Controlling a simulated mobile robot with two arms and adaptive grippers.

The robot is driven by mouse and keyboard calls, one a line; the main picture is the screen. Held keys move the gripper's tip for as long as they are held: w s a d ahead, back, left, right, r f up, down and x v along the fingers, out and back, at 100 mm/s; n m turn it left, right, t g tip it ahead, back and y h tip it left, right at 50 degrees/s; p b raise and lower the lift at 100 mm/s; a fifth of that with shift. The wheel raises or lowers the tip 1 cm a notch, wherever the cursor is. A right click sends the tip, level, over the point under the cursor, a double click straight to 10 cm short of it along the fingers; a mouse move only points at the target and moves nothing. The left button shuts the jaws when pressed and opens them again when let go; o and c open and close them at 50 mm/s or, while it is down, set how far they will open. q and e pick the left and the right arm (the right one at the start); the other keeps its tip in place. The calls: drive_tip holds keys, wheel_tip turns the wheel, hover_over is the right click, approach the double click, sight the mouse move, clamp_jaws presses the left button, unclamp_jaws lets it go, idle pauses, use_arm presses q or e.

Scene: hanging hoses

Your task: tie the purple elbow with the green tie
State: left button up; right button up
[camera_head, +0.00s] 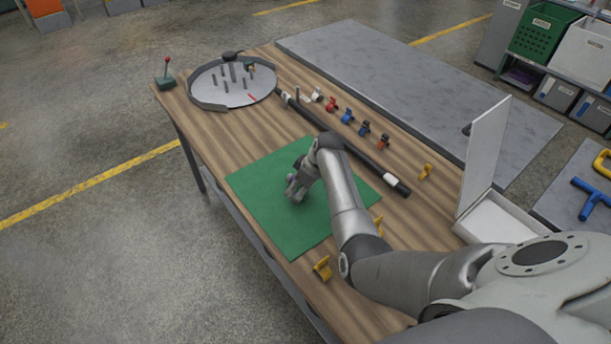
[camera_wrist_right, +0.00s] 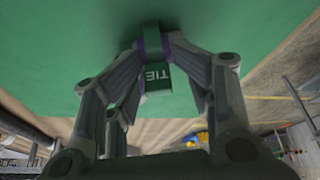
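My right gripper (camera_head: 296,189) is low over the green mat on the wooden table, pointing down. In the right wrist view its fingers (camera_wrist_right: 154,46) close in on both sides of a small purple piece, the purple elbow (camera_wrist_right: 166,46). The green tie (camera_wrist_right: 158,78), with a white TIE label, lies between the fingers against the purple; its top end also shows. I cannot tell whether it is fastened around the elbow. In the head view a bit of purple (camera_head: 291,178) shows at the fingers; the rest is hidden. My left gripper is not in view.
The green mat (camera_head: 262,190) is mostly clear. A long black bar (camera_head: 300,110) lies beyond it, with several red and blue fittings (camera_head: 347,117) behind. Yellow pieces (camera_head: 322,268) lie near the mat. A round tray (camera_head: 208,97) stands at the far left, an open white box (camera_head: 495,222) at right.

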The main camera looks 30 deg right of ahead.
drive_tip(key=v, duration=1.1)
drive_tip(key=shift+r, duration=0.25)
drive_tip(key=shift+d, duration=0.1)
drive_tip(key=shift+c, duration=0.4)
